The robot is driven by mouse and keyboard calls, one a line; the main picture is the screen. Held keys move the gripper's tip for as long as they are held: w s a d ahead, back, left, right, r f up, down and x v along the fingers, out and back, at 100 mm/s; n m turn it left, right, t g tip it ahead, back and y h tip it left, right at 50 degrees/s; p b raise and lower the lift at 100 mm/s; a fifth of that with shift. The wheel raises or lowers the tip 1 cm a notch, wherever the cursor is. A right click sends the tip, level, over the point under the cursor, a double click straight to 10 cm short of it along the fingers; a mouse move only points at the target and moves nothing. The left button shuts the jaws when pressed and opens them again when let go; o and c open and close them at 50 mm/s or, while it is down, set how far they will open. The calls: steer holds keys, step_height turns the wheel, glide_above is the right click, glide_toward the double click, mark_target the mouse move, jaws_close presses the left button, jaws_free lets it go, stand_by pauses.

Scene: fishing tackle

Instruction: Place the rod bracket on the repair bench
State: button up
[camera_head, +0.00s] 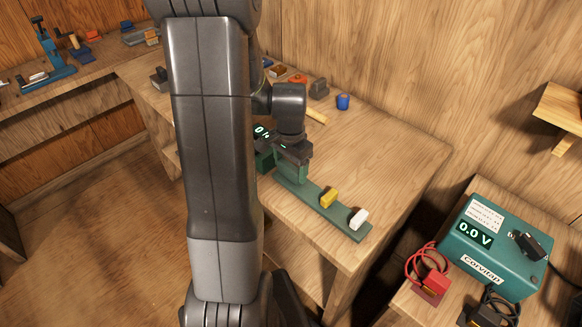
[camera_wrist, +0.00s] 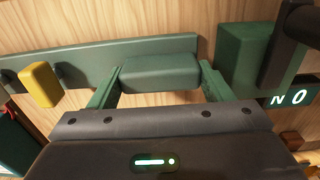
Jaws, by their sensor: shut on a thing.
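A long green bar (camera_head: 320,210) with a yellow piece (camera_head: 329,196) and a white piece (camera_head: 359,218) lies along the front of the wooden bench (camera_head: 385,160). No part is labelled as the rod bracket, so I cannot tell for certain which it is. My gripper (camera_head: 292,172) is low over the bar's left part in the head view. In the wrist view my gripper (camera_wrist: 161,72) is shut with its two fingers on the ends of a green block (camera_wrist: 160,74). The block is against the bar (camera_wrist: 90,58); I cannot tell whether they are joined.
A green box with a lit display (camera_head: 262,132) stands close to my gripper; its housing (camera_wrist: 243,55) also shows in the wrist view. A blue cup-like piece (camera_head: 343,101) and small parts sit at the bench's back. A teal voltage unit (camera_head: 500,245) stands right, beyond a gap.

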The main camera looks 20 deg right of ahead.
steer(key=shift+f, duration=0.35)
steer(key=shift+f, duration=0.15)
steer(key=o, duration=1.2)
steer(key=shift+c, duration=0.2)
step_height(320, 180, up, 12)
steer(key=shift+r, duration=0.2)
